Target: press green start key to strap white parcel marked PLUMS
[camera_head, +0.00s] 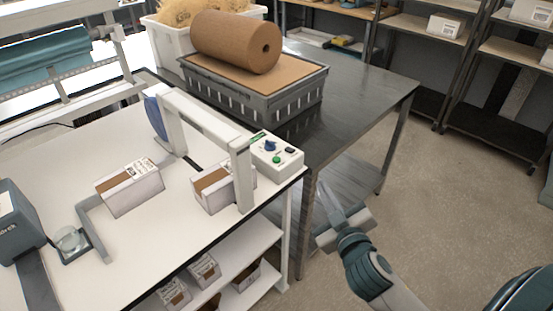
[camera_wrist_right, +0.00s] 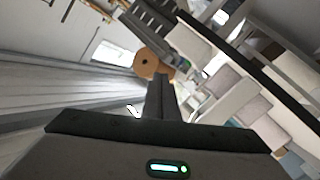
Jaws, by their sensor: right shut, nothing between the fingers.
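The green start key (camera_head: 277,159) is on a white control box (camera_head: 285,166) at the right end of the white bench, beside a blue knob and a dark switch. A pale strapping arch (camera_head: 205,118) spans the bench next to it. One white parcel with a brown top strip (camera_head: 213,188) stands under the arch; another (camera_head: 133,190) stands to its left. Their print is too small to read. My right gripper (camera_head: 325,192) is shut and empty, apart from the key, to the right of and below the box. Its closed fingers (camera_wrist_right: 159,92) show in the wrist view. My left gripper is out of view.
A dark metal table (camera_head: 350,85) behind holds a grey crate (camera_head: 255,98) with a brown paper roll (camera_head: 235,42). A scale-like device (camera_head: 14,225) stands at the bench's left. Small boxes lie on the shelf below. Open floor (camera_head: 450,205) lies right.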

